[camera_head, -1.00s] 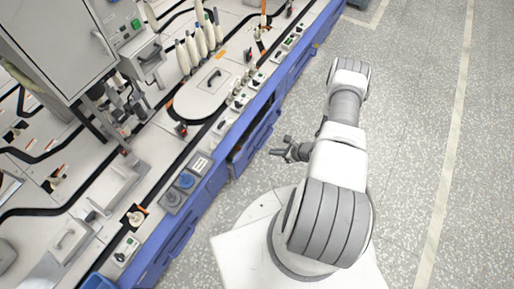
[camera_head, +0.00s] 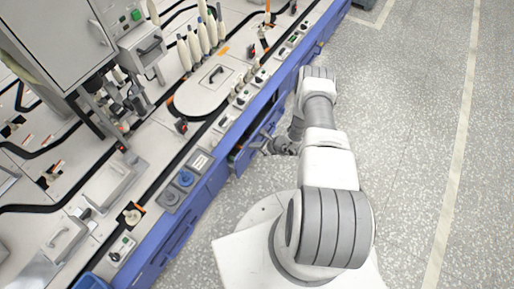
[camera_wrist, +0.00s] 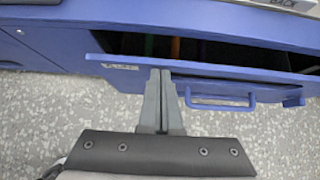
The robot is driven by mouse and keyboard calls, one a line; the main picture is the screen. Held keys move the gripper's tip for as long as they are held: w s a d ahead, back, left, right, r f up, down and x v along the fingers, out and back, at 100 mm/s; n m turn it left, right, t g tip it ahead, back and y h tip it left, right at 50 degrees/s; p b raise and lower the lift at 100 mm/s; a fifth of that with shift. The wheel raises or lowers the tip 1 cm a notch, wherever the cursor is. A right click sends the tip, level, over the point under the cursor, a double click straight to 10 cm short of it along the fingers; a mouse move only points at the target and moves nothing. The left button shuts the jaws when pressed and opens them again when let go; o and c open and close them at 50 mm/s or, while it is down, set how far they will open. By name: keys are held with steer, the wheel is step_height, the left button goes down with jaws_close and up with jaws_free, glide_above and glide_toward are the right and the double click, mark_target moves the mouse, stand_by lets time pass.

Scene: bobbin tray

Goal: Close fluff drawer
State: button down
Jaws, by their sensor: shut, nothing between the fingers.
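The fluff drawer (camera_wrist: 215,78) is a blue drawer in the front of the blue machine base, and the wrist view shows it partly pulled out. Its dark inside shows behind the front panel, with a few coloured strips in it. A blue bar handle (camera_wrist: 220,101) sits on its front, right of my fingers. My gripper (camera_wrist: 160,72) is shut and empty, its fingertips at the drawer front's upper edge; I cannot tell whether they touch. In the head view the drawer (camera_head: 240,158) juts out a little, and my gripper (camera_head: 268,145) is close to it, its fingertips hard to make out.
A grey control cabinet (camera_head: 50,35) stands at upper left. The speckled floor (camera_head: 420,130) to the right is clear.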

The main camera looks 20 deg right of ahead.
steer(key=shift+w+a+b, duration=0.5)
steer(key=shift+w+a, duration=0.35)
steer(key=shift+w, duration=0.15)
steer(key=shift+s+d, duration=0.1)
steer(key=shift+d, duration=0.05)
